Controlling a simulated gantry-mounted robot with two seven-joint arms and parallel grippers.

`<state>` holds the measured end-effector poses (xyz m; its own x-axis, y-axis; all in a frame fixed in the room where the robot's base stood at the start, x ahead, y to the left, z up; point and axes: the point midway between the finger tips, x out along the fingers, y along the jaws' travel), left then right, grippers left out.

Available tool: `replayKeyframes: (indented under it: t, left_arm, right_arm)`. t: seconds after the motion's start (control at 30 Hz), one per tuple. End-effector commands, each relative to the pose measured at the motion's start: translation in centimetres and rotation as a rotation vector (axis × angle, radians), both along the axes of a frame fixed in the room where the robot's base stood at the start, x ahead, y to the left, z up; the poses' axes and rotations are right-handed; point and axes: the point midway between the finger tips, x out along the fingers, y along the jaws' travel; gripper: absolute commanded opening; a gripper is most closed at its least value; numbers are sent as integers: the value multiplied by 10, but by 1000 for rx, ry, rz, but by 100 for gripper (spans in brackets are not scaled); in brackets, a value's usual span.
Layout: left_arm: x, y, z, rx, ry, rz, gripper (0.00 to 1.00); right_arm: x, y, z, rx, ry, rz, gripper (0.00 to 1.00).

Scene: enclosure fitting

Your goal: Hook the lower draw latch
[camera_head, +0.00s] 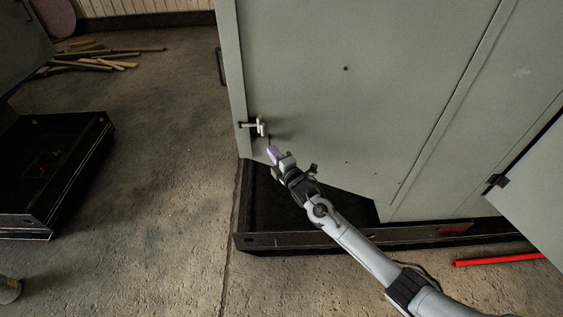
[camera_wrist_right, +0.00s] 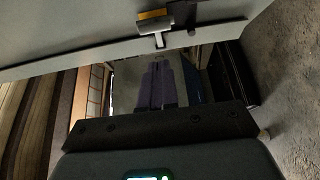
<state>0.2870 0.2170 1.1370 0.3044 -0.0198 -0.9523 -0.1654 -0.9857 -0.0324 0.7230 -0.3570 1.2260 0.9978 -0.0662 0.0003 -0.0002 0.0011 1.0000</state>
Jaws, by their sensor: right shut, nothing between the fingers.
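The lower draw latch (camera_head: 259,126) is a small pale metal fitting near the lower left edge of the grey enclosure door (camera_head: 340,100). A short bar runs from it toward the door's left edge. In the right wrist view the latch (camera_wrist_right: 156,20) shows at the top, with an orange-lit face and a light stem. I cannot tell whether it is hooked. My right gripper (camera_head: 272,152) has purple fingertips and is just below the latch, apart from it. In the wrist view its fingers (camera_wrist_right: 161,84) are together and empty. My left gripper is out of view.
A black base frame (camera_head: 290,241) runs under the enclosure. A red bar (camera_head: 498,259) lies on the floor at right. A black open frame (camera_head: 60,165) stands at left, and wooden sticks (camera_head: 95,62) lie behind it. The concrete floor between is clear.

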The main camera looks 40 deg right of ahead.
Motion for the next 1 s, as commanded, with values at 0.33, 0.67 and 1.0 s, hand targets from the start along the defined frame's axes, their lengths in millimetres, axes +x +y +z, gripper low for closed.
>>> replayKeyframes:
  t: [0.33,0.67,1.0]
  left_arm:
    - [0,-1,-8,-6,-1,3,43]
    - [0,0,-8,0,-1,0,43]
    - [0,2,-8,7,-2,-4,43]
  right_arm:
    - [-41,-1,-1,0,0,0,0]
    - [-47,-1,0,1,1,-1,0]
    - [-48,-1,-2,0,4,-1,0]
